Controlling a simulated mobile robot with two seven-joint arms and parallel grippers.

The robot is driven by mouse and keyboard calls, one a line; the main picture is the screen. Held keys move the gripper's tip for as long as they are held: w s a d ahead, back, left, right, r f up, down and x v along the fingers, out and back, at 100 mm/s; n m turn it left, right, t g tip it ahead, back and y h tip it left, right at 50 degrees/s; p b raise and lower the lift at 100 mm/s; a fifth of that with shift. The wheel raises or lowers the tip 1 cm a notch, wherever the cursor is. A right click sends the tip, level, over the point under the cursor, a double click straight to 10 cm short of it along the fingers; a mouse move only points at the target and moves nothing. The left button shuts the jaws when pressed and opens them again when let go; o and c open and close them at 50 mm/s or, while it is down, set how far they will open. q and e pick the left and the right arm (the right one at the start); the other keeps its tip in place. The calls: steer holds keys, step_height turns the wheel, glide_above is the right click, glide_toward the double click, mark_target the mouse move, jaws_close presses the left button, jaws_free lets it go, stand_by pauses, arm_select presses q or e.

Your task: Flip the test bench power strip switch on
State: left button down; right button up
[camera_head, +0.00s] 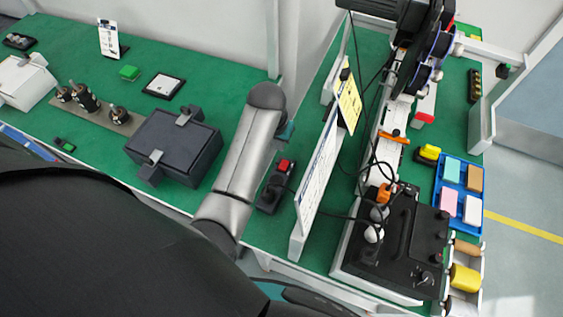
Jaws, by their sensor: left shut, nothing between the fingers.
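A small black power strip (269,197) with a red switch (284,165) lies on the green bench beside the white upright panel. The switch is too small to tell which way it is tipped. My left arm reaches over the bench just left of the strip. My left gripper (286,131) shows only as a small dark teal part past the arm, beyond the strip and apart from the switch. It is mostly hidden behind the arm link; it is shut and empty. My right gripper is not in view.
A dark lidded case (173,146) stands left of my arm. The white panel (317,178) rises close right of the strip. A black machine (401,240) with cables stands further right, near a blue tray (439,182) of coloured blocks.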

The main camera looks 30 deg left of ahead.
arm_select(q)
steer(key=b, duration=0.3)
glide_toward(282, 168)
steer(key=x, duration=0.2)
steer(key=w+x, duration=0.1)
steer(key=x, duration=0.2)
steer(key=shift+s+f+b, duration=0.15)
steer(key=shift+f+b, duration=0.15)
steer(key=shift+f, duration=0.5)
steer(key=shift+f, duration=0.1)
steer(key=shift+s+f, duration=0.1)
steer(key=shift+f, duration=0.05)
steer(key=shift+w+a+r, duration=0.1)
steer(key=shift+w+r, duration=0.2)
steer(key=shift+w, duration=0.45)
